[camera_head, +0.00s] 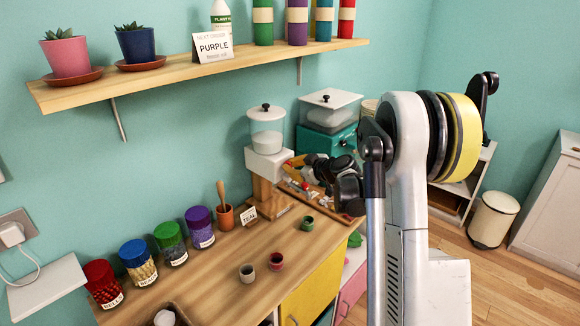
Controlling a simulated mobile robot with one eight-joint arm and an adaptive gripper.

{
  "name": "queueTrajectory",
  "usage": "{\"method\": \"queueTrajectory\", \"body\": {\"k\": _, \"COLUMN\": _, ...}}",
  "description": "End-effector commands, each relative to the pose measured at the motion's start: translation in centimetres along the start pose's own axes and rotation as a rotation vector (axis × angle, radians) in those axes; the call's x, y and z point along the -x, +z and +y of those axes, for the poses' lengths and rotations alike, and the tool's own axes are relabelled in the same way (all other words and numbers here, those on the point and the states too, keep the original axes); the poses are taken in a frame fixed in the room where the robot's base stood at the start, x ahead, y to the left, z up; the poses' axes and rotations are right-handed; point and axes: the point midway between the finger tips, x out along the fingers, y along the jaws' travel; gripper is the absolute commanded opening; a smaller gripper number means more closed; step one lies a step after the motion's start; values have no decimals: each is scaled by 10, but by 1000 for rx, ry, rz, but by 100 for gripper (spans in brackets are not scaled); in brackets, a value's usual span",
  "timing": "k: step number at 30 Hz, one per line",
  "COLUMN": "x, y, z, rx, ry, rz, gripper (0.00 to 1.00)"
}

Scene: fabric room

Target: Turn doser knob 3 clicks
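A doser-like dispenser (266,165) stands at the back of the wooden counter, with a white body on a wooden stand. Its clear jar (267,133) holds pale contents under a lid with a small dark top knob (266,106). No separate turning knob can be made out on its front. My gripper (318,168) is dark and reaches in right of the dispenser, in front of a teal machine (312,142). Its fingers blend with the cluttered tray behind, so their opening and any contact are unclear.
A wooden tray (290,191) of small items lies under my arm. A TEAL card (249,214), a mortar (225,217), several labelled jars (168,238) and small cups (276,261) stand on the counter (215,285). A shelf (170,82) with a PURPLE card (213,46) hangs above.

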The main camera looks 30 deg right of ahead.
Motion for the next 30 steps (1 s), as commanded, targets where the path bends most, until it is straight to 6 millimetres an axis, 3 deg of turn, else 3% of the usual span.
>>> {"method": "queueTrajectory", "body": {"k": 30, "x": -2, "y": 5, "z": 1, "rx": -863, "ry": -363, "rz": -6, "gripper": 0}}
